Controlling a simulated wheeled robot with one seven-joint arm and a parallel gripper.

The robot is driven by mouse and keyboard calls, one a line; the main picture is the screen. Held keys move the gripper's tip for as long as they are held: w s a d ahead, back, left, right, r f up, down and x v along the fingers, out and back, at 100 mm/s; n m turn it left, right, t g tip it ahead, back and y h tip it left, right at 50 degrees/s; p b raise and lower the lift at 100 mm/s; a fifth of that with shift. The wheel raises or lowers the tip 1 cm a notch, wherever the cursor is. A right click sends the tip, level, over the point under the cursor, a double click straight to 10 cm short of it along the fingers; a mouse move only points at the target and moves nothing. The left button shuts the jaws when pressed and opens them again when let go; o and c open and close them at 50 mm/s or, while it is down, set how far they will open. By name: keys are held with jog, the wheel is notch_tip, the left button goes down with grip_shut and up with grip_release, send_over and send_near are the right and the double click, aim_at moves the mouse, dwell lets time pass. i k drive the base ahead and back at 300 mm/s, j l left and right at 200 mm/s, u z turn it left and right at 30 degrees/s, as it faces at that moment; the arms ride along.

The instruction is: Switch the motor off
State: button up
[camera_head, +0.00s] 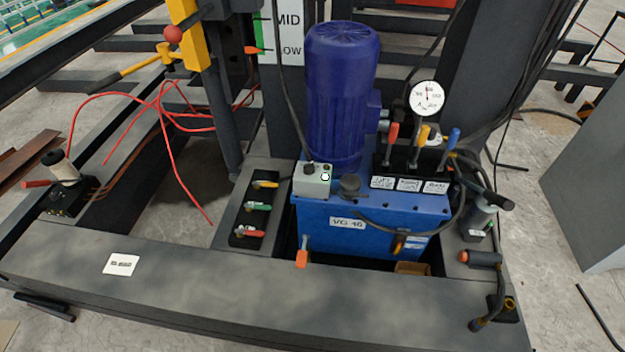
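The motor (340,105) is a dark blue ribbed upright cylinder. It stands on a bright blue tank (340,222) with a white label plate. A small light-grey box (312,182) sits at the tank's front left corner, just below the motor. Its top carries a black knob or cable fitting and a small round button-like part; I cannot tell which state any switch is in. A black cable runs up from the box. My gripper is not in view.
Levers with red, yellow and blue handles (422,135) stand right of the motor, below a round gauge (427,97). Several small coloured handles (256,208) lie left of the box. Red hoses (165,120) loop at left. A dark beam (240,292) crosses the front.

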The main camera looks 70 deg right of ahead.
aim_at(309, 168)
jog(key=k+j+z, duration=0.1)
jog(key=z, duration=1)
